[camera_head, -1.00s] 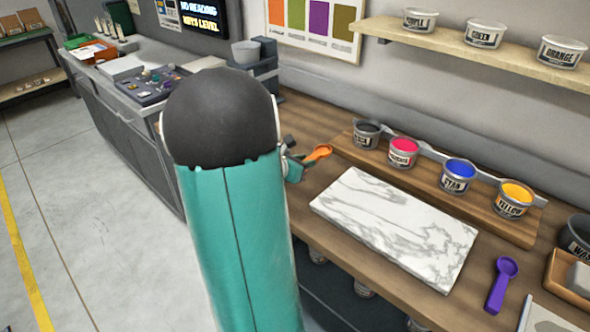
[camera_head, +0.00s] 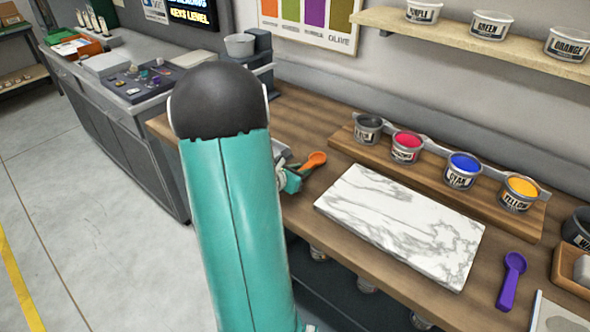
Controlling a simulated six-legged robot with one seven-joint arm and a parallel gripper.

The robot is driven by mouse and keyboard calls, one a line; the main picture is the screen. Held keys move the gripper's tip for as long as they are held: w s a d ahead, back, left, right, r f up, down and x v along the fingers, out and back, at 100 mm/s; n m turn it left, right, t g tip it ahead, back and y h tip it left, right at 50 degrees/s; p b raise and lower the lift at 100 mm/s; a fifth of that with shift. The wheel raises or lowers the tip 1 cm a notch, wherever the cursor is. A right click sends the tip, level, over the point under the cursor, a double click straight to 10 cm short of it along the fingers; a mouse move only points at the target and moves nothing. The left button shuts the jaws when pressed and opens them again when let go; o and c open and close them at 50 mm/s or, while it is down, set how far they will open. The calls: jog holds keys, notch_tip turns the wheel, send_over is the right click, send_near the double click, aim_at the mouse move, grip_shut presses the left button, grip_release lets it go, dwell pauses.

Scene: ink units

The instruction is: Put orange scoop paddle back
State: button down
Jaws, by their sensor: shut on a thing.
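The orange scoop paddle (camera_head: 314,161) shows just right of my arm, above the wooden bench, left of the marble slab. My gripper (camera_head: 293,178) is mostly hidden behind my teal arm. It is shut on the scoop, whose orange bowl end points up and to the right. I cannot tell whether the scoop touches the bench top.
A white marble slab (camera_head: 402,226) lies on the bench (camera_head: 300,222). Behind it, a wooden riser (camera_head: 436,191) holds several ink tubs. A purple scoop (camera_head: 512,280) lies at the right. A grey counter (camera_head: 118,126) with a dark tray (camera_head: 140,90) stands left.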

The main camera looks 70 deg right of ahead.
jog(key=shift+f, duration=0.2)
jog(key=c, duration=1.2)
grip_release()
jog(key=shift+c, duration=0.2)
jog(key=shift+r, duration=0.1)
jog(key=v, duration=1.2)
